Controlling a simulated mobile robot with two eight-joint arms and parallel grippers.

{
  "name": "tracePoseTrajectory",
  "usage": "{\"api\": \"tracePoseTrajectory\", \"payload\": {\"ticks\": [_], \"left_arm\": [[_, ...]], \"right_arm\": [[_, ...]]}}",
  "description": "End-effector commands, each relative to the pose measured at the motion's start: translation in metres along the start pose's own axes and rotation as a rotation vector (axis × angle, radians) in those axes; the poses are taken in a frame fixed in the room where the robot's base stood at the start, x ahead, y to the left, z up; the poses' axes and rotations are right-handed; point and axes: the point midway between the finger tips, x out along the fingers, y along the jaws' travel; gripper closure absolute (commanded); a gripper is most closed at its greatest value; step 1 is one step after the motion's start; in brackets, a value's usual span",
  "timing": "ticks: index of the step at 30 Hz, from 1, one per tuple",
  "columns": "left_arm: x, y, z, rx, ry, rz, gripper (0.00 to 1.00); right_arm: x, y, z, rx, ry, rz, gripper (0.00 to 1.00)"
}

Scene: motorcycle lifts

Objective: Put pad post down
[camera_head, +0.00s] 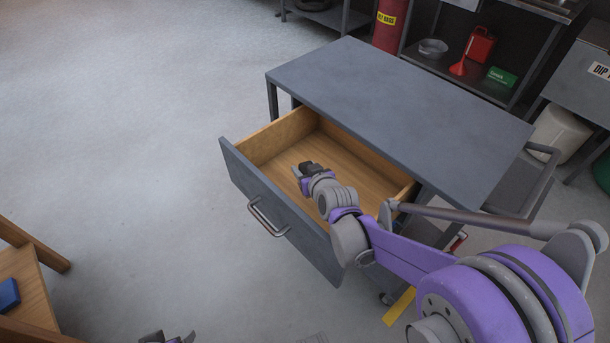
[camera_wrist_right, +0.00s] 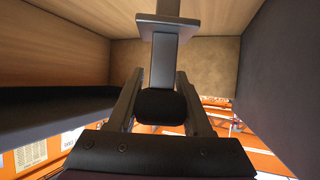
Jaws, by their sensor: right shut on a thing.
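The pad post (camera_wrist_right: 162,62) is between the two fingers of my right gripper in the right wrist view. It shows a grey stem, a wider plate and a dark rounded block near the gripper's palm. My right gripper (camera_head: 302,172) is shut on it and reaches down into the open drawer (camera_head: 262,202) of the grey cart (camera_head: 400,98). In the head view the post is mostly hidden by the gripper, and I cannot tell whether it touches the drawer floor. My left gripper (camera_head: 168,338) shows only at the bottom edge; its opening cannot be made out.
The drawer's bare wooden floor (camera_head: 360,170) is clear beside my gripper. The cart's top is empty. A wooden table (camera_head: 30,285) with a blue item (camera_head: 9,295) stands at lower left. Shelving with a red can (camera_head: 479,46) and a green box (camera_head: 501,76) stands behind the cart.

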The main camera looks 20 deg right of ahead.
Motion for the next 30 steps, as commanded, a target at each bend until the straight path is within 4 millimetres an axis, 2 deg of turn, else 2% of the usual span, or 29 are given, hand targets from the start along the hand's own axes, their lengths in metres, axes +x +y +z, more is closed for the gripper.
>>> {"api": "tracePoseTrajectory", "payload": {"ticks": [1, 4, 16, 17, 21, 30], "left_arm": [[0.006, 0.0, 0.002, 0.0, -0.002, 0.0, 0.31], [0.01, 0.0, 0.004, 0.0, -0.004, 0.0, 0.31], [0.013, 0.0, 0.005, 0.0, -0.005, 0.0, 0.31], [0.013, 0.0, 0.004, 0.0, -0.005, 0.0, 0.31], [0.012, 0.0, 0.004, 0.0, -0.004, 0.0, 0.31], [0.011, 0.0, 0.004, 0.0, -0.004, 0.0, 0.31]], "right_arm": [[0.006, 0.0, 0.01, 0.0, -0.001, 0.0, 1.0], [0.012, 0.0, 0.02, 0.0, 0.0, 0.0, 1.0], [0.013, 0.0, 0.024, 0.0, 0.0, 0.0, 1.0], [0.013, 0.0, 0.024, 0.0, 0.0, 0.0, 0.47], [0.013, 0.0, 0.023, 0.0, 0.0, 0.0, 0.21], [0.012, 0.0, 0.022, 0.0, 0.0, 0.0, 0.2]]}}
